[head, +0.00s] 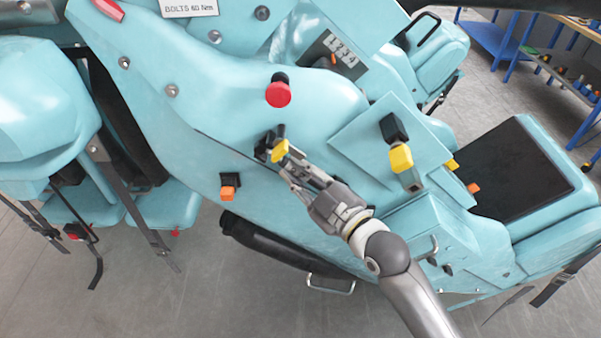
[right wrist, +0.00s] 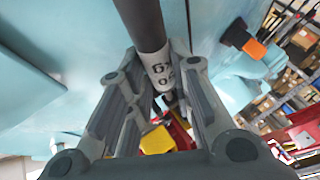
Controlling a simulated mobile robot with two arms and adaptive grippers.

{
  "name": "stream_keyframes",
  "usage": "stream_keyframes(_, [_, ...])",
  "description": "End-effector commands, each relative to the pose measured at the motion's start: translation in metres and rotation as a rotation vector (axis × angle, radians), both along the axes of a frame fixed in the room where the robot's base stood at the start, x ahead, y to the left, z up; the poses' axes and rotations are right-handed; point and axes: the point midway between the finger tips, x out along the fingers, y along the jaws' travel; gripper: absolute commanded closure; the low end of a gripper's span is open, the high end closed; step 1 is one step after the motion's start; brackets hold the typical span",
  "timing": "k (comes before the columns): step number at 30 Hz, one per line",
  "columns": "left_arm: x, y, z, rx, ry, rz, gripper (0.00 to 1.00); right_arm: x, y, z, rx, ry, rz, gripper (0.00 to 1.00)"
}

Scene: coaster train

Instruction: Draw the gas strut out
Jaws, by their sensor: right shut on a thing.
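The gas strut (right wrist: 143,25) appears in the right wrist view as a dark rod with a pale, marked section (right wrist: 163,72). It runs between the fingers of my right gripper (right wrist: 158,58), which is shut on it. In the head view my right gripper (head: 277,156) reaches up and left to the turquoise car side (head: 220,120). The strut is mostly hidden there by the gripper and a yellow piece (head: 280,151) at the fingertips. I cannot tell how far the strut is out of its seat. My left gripper is not in view.
A red mushroom button (head: 278,94) sits just above the gripper. An orange-tipped fitting (head: 228,188) is to its lower left, and a yellow-handled fitting (head: 401,158) to its right. Straps hang at left; grey floor is open below.

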Motion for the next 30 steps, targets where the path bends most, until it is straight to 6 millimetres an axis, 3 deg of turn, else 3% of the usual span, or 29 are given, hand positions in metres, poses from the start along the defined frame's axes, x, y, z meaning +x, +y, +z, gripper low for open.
stream_keyframes(30, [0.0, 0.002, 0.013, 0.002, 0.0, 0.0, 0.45, -0.033, 0.0, -0.001, -0.002, 0.002, 0.0, 1.0])
